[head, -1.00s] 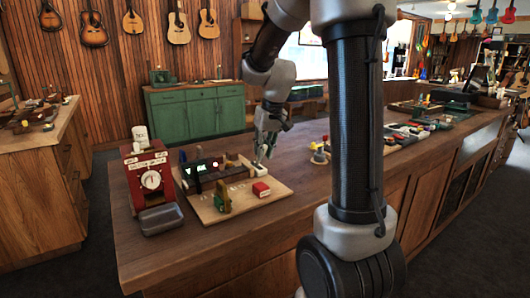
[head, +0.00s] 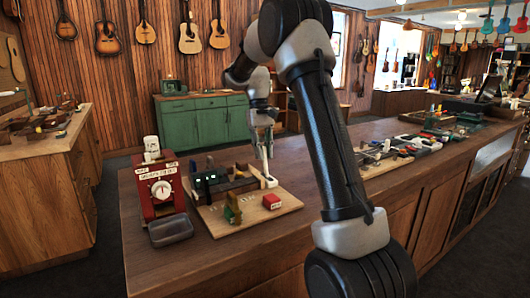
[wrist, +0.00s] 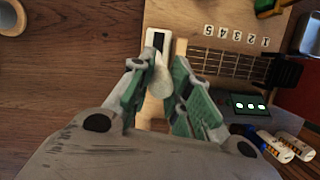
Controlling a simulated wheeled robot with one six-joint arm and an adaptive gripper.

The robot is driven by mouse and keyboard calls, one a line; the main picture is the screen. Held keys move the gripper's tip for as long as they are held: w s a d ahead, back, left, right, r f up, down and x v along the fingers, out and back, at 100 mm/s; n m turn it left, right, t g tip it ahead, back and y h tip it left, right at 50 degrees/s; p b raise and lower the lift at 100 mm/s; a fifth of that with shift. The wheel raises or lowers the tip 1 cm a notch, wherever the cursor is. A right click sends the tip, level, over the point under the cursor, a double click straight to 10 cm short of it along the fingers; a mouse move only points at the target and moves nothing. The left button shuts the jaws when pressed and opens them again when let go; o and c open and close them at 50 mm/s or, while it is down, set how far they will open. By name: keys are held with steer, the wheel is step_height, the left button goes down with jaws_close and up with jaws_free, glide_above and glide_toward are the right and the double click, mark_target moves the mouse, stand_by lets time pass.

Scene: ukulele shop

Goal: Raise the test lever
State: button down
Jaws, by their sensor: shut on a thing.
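The test lever appears as a pale rounded handle (wrist: 162,84) between my fingers in the wrist view. It rises beside a white block with a dark slot (wrist: 158,41), which also shows in the head view (head: 269,182) at the board's right end. My gripper (head: 266,163) reaches down from above to this spot. In the wrist view my gripper (wrist: 163,88) has its green fingers close around the handle, shut on it. The fingers hide part of the lever, and its exact tilt cannot be told.
The wooden board (head: 245,222) carries a fretted neck (wrist: 228,62), a small display with lit dots (wrist: 249,105) and a red block (head: 271,202). A red dial box (head: 160,188) and grey tray (head: 170,231) stand left. Bare counter lies in front.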

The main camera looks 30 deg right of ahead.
steer(key=shift+w+f, duration=0.1)
steer(key=shift+w, duration=0.5)
steer(key=c, duration=1.3)
jaws_free()
steer(key=shift+f, duration=0.15)
steer(key=v, duration=1.2)
